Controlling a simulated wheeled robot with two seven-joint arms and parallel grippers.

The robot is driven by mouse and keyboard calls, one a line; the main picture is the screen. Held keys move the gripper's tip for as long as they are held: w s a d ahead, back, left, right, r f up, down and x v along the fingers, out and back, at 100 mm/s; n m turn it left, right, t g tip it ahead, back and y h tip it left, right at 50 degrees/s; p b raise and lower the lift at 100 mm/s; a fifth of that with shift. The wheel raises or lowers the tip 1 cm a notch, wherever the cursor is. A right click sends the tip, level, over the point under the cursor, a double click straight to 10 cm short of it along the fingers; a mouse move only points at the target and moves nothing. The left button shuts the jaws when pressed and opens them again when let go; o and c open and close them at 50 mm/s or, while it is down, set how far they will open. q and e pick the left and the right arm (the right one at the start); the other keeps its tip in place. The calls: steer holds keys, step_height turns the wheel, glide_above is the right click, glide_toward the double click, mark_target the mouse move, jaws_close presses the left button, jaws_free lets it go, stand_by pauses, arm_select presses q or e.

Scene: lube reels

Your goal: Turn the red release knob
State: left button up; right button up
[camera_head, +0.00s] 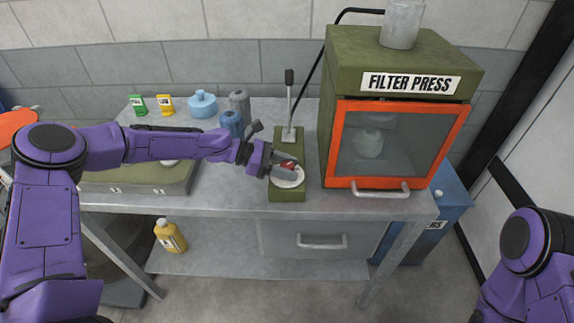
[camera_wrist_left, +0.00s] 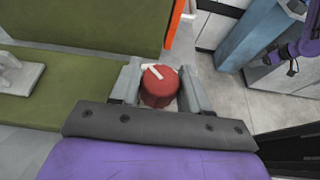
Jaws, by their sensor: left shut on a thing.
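The red release knob (camera_head: 288,164) sits on a pale round plate (camera_head: 287,180) at the front end of a green lever box (camera_head: 288,195). In the left wrist view the red knob (camera_wrist_left: 160,88) has a white pointer mark on top, angled across it. My left gripper (camera_head: 287,167) reaches in from the left and is shut on the knob, with one grey finger on each side. It also shows in the left wrist view (camera_wrist_left: 160,90).
A lever (camera_head: 289,100) stands upright behind the knob. The filter press (camera_head: 335,75) with an orange-framed door stands close on the right. A drawer (camera_head: 320,240) is below the bench.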

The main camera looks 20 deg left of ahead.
stand_by(0.4)
arm_select(q)
steer(key=o, duration=1)
steer(key=b+v, duration=0.1)
steer(key=v, duration=0.9)
steer(key=shift+w+a+r, duration=0.1)
steer(key=shift+a, duration=0.1)
